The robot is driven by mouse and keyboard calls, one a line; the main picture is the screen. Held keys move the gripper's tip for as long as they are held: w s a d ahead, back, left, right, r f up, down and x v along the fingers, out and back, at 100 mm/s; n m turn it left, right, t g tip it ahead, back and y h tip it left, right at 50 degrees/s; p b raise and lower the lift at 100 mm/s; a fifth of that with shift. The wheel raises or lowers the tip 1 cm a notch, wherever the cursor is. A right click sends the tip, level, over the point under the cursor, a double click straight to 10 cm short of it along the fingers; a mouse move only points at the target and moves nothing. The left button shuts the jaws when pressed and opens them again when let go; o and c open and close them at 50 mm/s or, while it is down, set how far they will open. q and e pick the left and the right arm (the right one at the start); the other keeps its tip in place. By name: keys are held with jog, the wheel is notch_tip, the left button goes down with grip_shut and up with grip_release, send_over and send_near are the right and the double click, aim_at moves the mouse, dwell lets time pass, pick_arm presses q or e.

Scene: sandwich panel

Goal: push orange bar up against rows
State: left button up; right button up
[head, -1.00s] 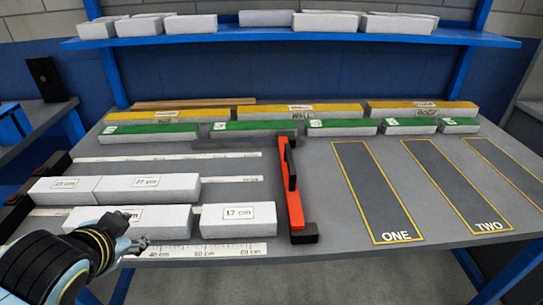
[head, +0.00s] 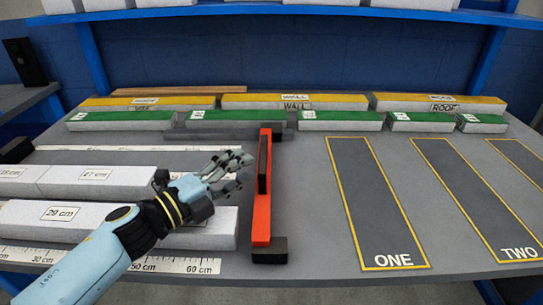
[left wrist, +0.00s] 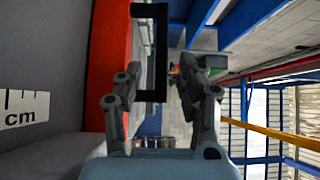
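The orange bar (head: 261,215) lies front to back across the table, with a black raised handle (head: 264,165) and a black end block (head: 269,251). It stands apart from the right ends of the white block rows. The front row has a 29 cm block (head: 55,212) and another block mostly behind my arm; the back row has a 27 cm block (head: 96,177). My left gripper (head: 238,172) is open, just left of the bar. In the left wrist view its two fingers (left wrist: 163,95) are spread, with the black handle (left wrist: 151,97) showing between them. My right gripper is out of view.
White rulers (head: 180,266) run along the rows. Green-topped blocks (head: 338,118) and yellow-topped blocks (head: 295,100) line the back. Yellow-outlined dark zones marked ONE (head: 380,200) and TWO (head: 465,190) lie free to the right. A blue shelf (head: 300,10) stands behind.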

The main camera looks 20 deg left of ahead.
aim_at(263, 153)
pick_arm(q)
jog(key=x, duration=0.5)
jog(key=shift+w+d+r, duration=0.1)
jog(key=shift+w+d, duration=0.05)
jog(key=shift+w, duration=0.1)
jog(key=shift+w+d, duration=0.15)
jog(key=shift+w, duration=0.2)
jog(key=shift+w+d, duration=0.15)
jog(key=shift+w, duration=0.05)
grip_shut()
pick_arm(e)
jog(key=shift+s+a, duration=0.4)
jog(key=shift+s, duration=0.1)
